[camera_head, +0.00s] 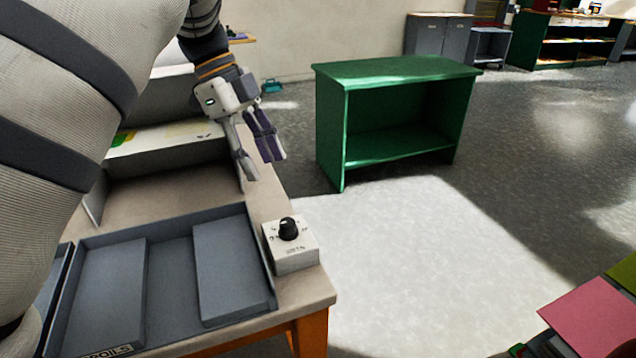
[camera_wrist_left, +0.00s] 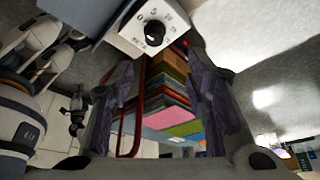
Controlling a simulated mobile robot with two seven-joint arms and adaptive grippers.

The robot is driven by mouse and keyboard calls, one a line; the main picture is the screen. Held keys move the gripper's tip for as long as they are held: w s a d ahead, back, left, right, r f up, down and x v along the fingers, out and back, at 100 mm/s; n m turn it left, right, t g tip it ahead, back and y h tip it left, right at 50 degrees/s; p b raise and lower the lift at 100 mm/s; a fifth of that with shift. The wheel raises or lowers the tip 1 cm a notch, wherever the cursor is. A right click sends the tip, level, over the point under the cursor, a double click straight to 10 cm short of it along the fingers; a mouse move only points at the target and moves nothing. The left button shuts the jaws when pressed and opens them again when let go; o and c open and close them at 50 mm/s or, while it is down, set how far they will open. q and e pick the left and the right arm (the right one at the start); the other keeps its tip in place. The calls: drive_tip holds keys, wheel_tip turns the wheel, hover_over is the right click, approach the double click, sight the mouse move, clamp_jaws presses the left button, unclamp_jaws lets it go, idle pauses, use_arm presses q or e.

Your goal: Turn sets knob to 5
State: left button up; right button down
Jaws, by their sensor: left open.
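The sets knob (camera_head: 289,229) is a black dial with a light pointer line on top of a small white box (camera_head: 293,256) at the right front corner of the table. In the left wrist view the knob (camera_wrist_left: 154,38) shows near the top, with markings around it, among them 0 and 5, and lettering below. Which marking the knob points to is too small to tell. My left gripper (camera_head: 259,167) is open and empty, behind and above the box, apart from the knob. In the left wrist view its purple-padded fingers (camera_wrist_left: 160,95) stand wide apart. My right gripper does not show clearly.
A grey tray (camera_head: 168,243) with two grey blocks lies left of the knob box. A grey holder (camera_head: 165,154) stands behind it on the table (camera_head: 317,285). A green shelf (camera_head: 398,68) stands on the floor beyond. Colored boards (camera_head: 590,320) are at the lower right.

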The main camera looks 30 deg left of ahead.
sight(287, 221)
use_arm(q)
drive_tip(key=x, duration=0.7)
drive_tip(key=s+x, duration=0.1)
drive_tip(key=x, duration=0.3)
drive_tip(key=shift+d+f, duration=0.1)
drive_tip(key=shift+f, duration=0.25)
clamp_jaws()
